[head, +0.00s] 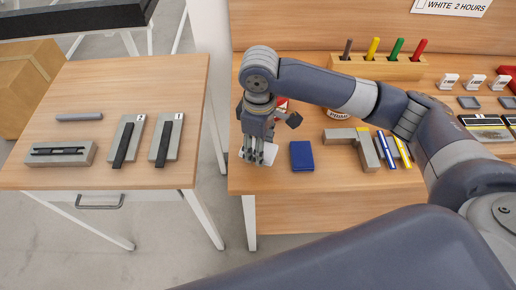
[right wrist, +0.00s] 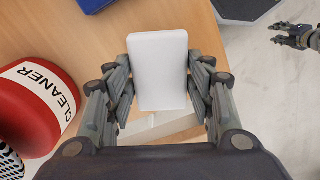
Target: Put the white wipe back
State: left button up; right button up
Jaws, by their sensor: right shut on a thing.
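The white wipe (right wrist: 158,70) is a pale block held between the fingers of my right gripper (right wrist: 158,85) in the right wrist view. In the head view my right gripper (head: 258,157) points down at the front left corner of the right-hand table, and part of the wipe (head: 269,154) shows beside its fingers. A whitish flat piece (right wrist: 160,126) shows under the wipe's near end; I cannot tell if they touch. A blue wipe (head: 302,156) lies on the table just right of the gripper. My left gripper (right wrist: 298,36) shows small in the right wrist view; its opening is unclear.
A red cleaner container (right wrist: 38,105) stands close to my right gripper. A Primer can (head: 338,115), grey blocks with pens (head: 368,148) and a marker rack (head: 377,66) stand farther right. A left table (head: 110,90) holds grey blocks, with a floor gap between tables.

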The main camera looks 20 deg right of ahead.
jog(key=shift+w+a, duration=0.1)
jog(key=shift+w, duration=0.15)
jog(key=shift+f, duration=0.25)
notch_tip(320, 180, down, 2)
jog(key=shift+f+p, duration=0.1)
jog(key=shift+p, duration=0.35)
jog(key=shift+f, duration=0.45)
pick_arm(q)
jog(key=shift+d+r, duration=0.45)
jog(key=shift+d, duration=0.3)
jog(key=shift+a, duration=0.1)
pick_arm(e)
jog(key=shift+f, duration=0.15)
jog(key=o, duration=0.9)
pick_arm(q)
jog(key=shift+a, duration=0.15)
pick_arm(e)
jog(key=shift+o, duration=0.2)
